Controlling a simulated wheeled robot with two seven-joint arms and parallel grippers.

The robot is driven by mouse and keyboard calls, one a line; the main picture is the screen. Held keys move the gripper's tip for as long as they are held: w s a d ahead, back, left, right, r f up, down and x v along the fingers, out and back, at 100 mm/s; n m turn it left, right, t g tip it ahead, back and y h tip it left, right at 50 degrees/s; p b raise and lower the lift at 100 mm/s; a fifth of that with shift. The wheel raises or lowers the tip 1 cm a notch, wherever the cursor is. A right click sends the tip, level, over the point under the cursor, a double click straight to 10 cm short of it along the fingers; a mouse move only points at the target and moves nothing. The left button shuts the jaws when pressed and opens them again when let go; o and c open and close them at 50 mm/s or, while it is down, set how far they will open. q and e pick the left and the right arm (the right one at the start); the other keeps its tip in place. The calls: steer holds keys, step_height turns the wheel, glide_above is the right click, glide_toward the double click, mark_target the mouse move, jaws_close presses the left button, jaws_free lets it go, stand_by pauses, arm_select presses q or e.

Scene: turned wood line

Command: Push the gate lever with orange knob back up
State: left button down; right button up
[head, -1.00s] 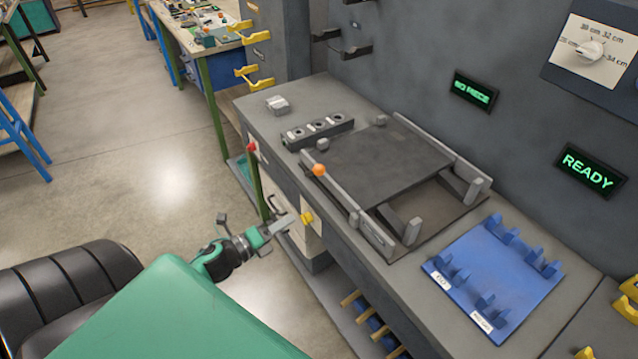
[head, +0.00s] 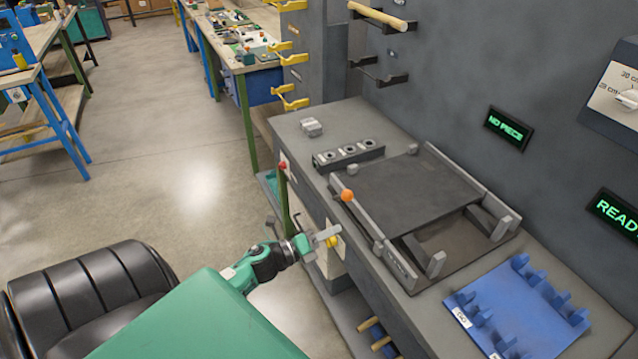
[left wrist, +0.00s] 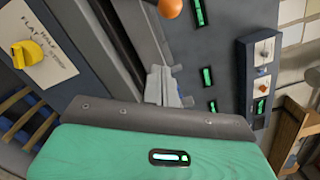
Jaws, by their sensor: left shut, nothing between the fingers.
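The orange knob (head: 347,195) of the gate lever is at the bench's front edge, beside the left end of the gate's near rail (head: 378,232). Its lever arm is hard to make out. In the left wrist view the orange knob (left wrist: 171,8) shows at the top edge, beyond the fingertips. My left gripper (head: 336,232) is shut and empty, just in front of the bench, below and slightly left of the knob and apart from it. Its grey fingers also show in the left wrist view (left wrist: 163,72). My right gripper is in neither view.
A yellow knob (head: 333,241) on the bench front is close behind my left fingertips. A red button (head: 283,166) is left of them. A blue rack (head: 520,310) lies on the bench at right. The floor (head: 190,130) at left is open.

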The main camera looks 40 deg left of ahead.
arm_select(q)
steer(key=w+a+r+p, duration=0.1)
steer(key=w+r+p, duration=0.1)
steer(key=w, duration=0.4)
steer(key=shift+a+p, duration=0.15)
steer(key=shift+p, duration=0.6)
steer(key=shift+r, duration=0.1)
steer(key=shift+w+r, duration=0.1)
steer(key=shift+w, duration=0.05)
